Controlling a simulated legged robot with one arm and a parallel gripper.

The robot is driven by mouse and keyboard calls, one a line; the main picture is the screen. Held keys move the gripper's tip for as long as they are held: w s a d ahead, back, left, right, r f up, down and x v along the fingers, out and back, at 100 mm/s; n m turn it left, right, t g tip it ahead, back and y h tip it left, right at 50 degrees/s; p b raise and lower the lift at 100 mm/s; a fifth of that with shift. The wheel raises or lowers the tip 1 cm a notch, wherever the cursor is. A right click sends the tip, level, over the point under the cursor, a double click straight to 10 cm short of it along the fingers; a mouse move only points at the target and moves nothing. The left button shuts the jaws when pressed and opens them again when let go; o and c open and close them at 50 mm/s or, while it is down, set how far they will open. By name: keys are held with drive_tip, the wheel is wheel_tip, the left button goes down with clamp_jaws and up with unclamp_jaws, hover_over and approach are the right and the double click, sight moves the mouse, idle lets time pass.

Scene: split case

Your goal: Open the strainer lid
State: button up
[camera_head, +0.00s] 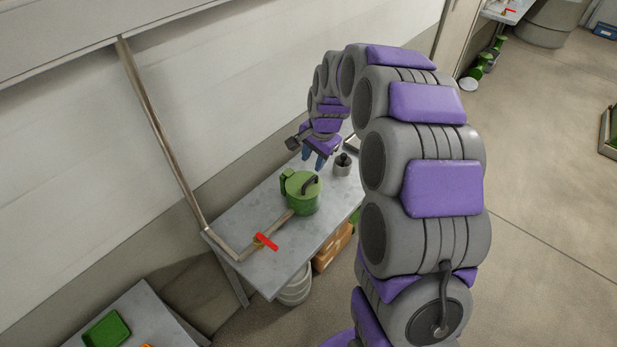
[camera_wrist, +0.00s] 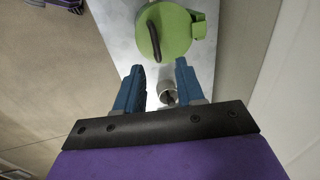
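The green strainer (camera_head: 303,200) stands upright on the grey metal table, joined to a pipe. Its round green lid (camera_head: 301,184) is on top, with a dark curved handle (camera_head: 311,184). In the wrist view, the lid (camera_wrist: 172,30) lies beyond my fingertips, and its dark handle (camera_wrist: 153,40) runs along its left part. My gripper (camera_head: 314,161) is above the table, behind the strainer in the head view. Its two blue fingers (camera_wrist: 160,69) are apart with nothing between them that they touch. The gripper does not touch the lid.
A small grey cylinder with a dark knob (camera_head: 342,165) stands on the table behind the strainer. A red valve handle (camera_head: 267,242) sits on the pipe in front. The grey table (camera_head: 285,255) has free room around the strainer. A white wall runs along the left.

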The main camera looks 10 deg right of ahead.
sight(312, 179)
drive_tip(key=f, duration=0.1)
drive_tip(key=d+f, duration=0.1)
drive_tip(key=f, duration=0.1)
drive_tip(key=f+b, duration=0.1)
drive_tip(key=f, duration=0.1)
drive_tip(key=shift+w+d+f, duration=0.2)
drive_tip(key=shift+w+d, duration=0.05)
drive_tip(key=shift+w, duration=0.1)
drive_tip(key=shift+w+a+f+b, duration=0.1)
drive_tip(key=shift+a+f+b, duration=0.1)
drive_tip(key=shift+a+f, duration=0.3)
drive_tip(key=shift+w+a+f+b, duration=0.1)
drive_tip(key=shift+a+f+b, duration=0.05)
drive_tip(key=shift+f, duration=0.55)
drive_tip(key=shift+a+f, duration=0.2)
drive_tip(key=shift+a, duration=0.25)
drive_tip(key=shift+w+d, duration=0.1)
drive_tip(key=shift+d, duration=0.4)
drive_tip(key=shift+c, duration=0.4)
drive_tip(key=shift+d, duration=0.2)
drive_tip(key=shift+c, duration=0.8)
drive_tip(key=c, duration=0.3)
drive_tip(key=shift+a, duration=0.3)
clamp_jaws()
